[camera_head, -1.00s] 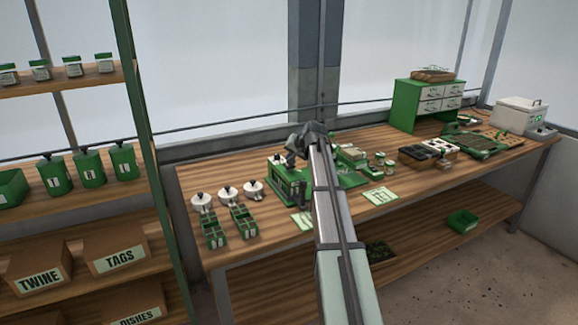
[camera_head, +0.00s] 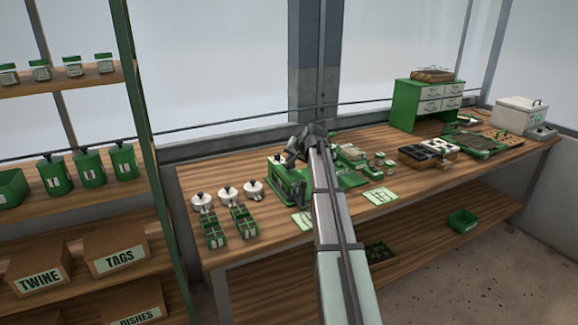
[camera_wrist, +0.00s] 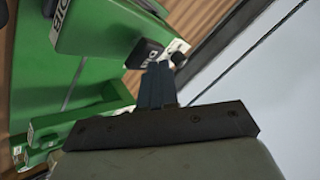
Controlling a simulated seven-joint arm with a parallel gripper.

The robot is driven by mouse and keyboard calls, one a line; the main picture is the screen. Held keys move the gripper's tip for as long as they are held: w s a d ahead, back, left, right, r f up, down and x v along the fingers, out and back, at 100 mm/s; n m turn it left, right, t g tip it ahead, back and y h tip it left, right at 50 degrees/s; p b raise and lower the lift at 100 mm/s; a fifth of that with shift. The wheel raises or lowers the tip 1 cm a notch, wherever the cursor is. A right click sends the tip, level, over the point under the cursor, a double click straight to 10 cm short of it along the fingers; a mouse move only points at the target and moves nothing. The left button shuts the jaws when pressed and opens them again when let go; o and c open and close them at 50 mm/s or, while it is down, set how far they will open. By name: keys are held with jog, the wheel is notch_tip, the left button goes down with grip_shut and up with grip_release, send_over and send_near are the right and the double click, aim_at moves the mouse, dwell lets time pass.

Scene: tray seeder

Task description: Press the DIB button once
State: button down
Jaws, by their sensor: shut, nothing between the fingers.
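The green tray seeder (camera_head: 290,190) stands on the bench, partly hidden behind my arm. In the wrist view its green body (camera_wrist: 70,100) fills the left side. A dark button marked DIB (camera_wrist: 144,52) sits at the edge of a green housing (camera_wrist: 100,25). My gripper (camera_wrist: 158,66) is shut and empty, its fingertips right by the button's lower right side. I cannot tell whether they touch it. In the head view my gripper (camera_head: 291,158) is over the seeder's upper left part, and the button cannot be made out.
A pale card (camera_head: 381,196) lies to the right, with a green drawer cabinet (camera_head: 418,103) behind. In the wrist view a small dark knob (camera_wrist: 178,59) is close beside the fingertips.

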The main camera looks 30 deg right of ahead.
jog(key=shift+f, duration=0.65)
dwell(0.8)
jog(key=shift+r, duration=1.25)
jog(key=shift+r, duration=0.15)
jog(key=shift+r, duration=2.35)
